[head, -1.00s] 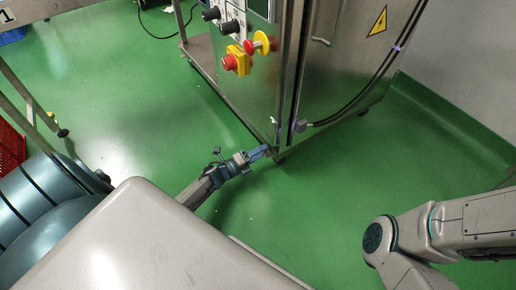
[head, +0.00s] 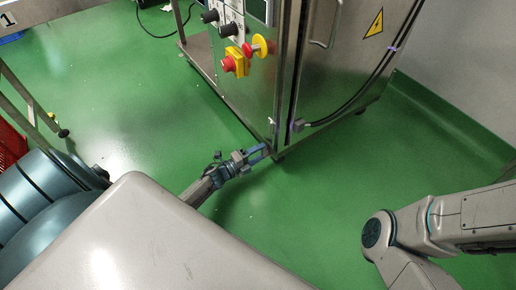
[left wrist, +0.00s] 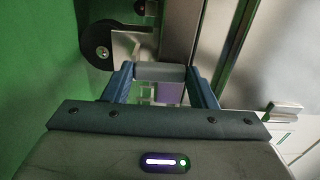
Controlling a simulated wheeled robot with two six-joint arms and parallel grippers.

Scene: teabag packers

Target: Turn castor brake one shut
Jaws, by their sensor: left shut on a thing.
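My left gripper (head: 258,153) is low at the near bottom corner of the steel machine. The left wrist view shows its two blue fingers (left wrist: 160,88) on either side of a short grey bar, the castor brake (left wrist: 160,72), touching both ends. A dark round castor wheel (left wrist: 96,45) with a pale hub shows beside it, to the upper left. In the head view the brake is too small to make out. My right arm shows at the lower right of the head view; its gripper is outside the picture.
The steel machine (head: 335,75) stands over the grip, with a red emergency button (head: 229,64) and a red-and-yellow switch (head: 263,46) on its panel. A black cable (head: 362,93) runs down its side. Green floor (head: 330,205) around the corner is clear.

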